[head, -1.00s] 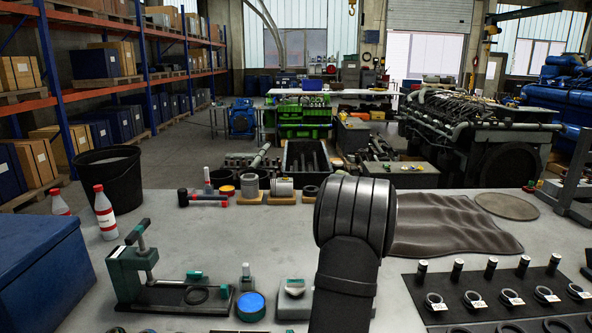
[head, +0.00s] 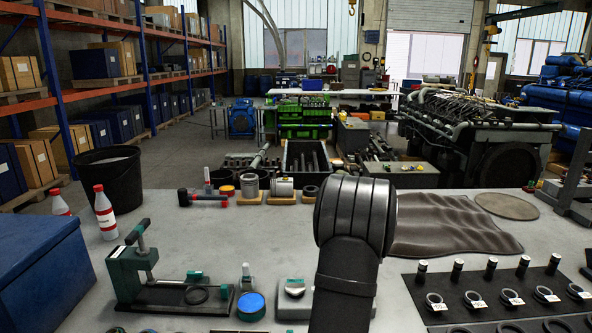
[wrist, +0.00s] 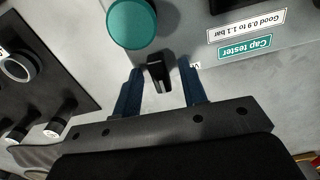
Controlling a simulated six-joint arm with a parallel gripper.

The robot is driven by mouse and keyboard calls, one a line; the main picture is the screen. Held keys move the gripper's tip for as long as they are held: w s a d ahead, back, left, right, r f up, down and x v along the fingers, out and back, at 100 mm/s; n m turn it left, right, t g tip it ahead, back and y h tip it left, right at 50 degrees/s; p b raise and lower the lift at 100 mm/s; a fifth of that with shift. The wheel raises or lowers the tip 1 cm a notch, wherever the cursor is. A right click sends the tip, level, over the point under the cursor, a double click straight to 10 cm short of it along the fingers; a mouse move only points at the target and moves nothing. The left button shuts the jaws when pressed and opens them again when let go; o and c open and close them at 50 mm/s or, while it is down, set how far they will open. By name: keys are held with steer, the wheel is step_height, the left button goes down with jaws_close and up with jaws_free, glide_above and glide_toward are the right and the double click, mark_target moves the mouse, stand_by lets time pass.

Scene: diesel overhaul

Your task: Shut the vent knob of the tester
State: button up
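The cap tester (wrist: 210,60) is a grey box with a green "Cap tester" label and a white "Good 0.9 to 1.1 bar" label, upside down in the wrist view. A small black knob (wrist: 158,77) stands at its edge, near a round green part (wrist: 131,23). My gripper (wrist: 160,72) is open, with one blue finger on each side of the black knob and a visible gap to each. In the head view my arm hides the gripper and the knob. I cannot tell from these frames how far the knob is turned.
A dark mat (wrist: 50,75) with rings and pins lies beside the tester; it also shows at right in the head view (head: 415,290). A green press-like stand (head: 130,280), a blue round tin (head: 251,306) and a small grey device (head: 293,300) stand left of my arm.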

steer(key=shift+r, duration=0.1)
steer(key=shift+r, duration=2.65)
steer(key=shift+r, duration=2)
steer(key=shift+r, duration=1)
steer(key=shift+f, duration=1)
stand_by(1.2)
